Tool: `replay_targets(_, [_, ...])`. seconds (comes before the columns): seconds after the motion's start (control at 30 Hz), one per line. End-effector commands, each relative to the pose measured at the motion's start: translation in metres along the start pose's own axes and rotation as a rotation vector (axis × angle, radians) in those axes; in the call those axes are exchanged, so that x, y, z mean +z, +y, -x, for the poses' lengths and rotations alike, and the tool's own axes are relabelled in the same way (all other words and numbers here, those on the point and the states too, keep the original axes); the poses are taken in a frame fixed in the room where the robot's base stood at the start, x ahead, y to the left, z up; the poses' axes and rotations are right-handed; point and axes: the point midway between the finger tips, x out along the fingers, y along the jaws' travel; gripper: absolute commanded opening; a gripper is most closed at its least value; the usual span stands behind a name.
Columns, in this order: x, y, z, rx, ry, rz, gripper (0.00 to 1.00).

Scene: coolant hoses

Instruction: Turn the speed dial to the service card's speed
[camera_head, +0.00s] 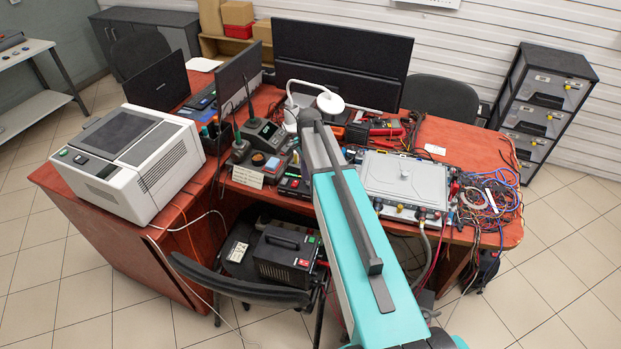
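I cannot make out a speed dial for certain at this size. A small cream card (247,177) with unreadable lettering stands at the desk's front edge, left of my arm. A blank-looking white card (435,149) lies behind the silver unit. The flat silver unit (404,181) sits on the desk right of my arm, with several dark and coloured fittings and hoses along its front. A small device with a round knob-like part (258,159) stands behind the cream card. My teal and grey arm reaches over the desk's front. My gripper does not show.
A red-brown desk (470,148) holds monitors (340,63), a white lamp (329,102) and tangled cables (488,200) at right. A white-grey machine (128,160) stands at left. A chair (240,290) and a black box (287,256) are in front. Tiled floor is free at right.

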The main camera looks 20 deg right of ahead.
Motion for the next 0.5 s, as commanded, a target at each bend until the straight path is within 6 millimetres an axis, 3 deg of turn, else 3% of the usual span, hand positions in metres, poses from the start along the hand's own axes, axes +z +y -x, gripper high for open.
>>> replay_targets(0.4, [-0.0006, 0.0002, -0.0042, 0.000, 0.000, -0.001, 0.38])
replay_targets(0.5, [-0.0007, 0.0002, -0.0041, 0.000, 0.000, -0.001, 0.21])
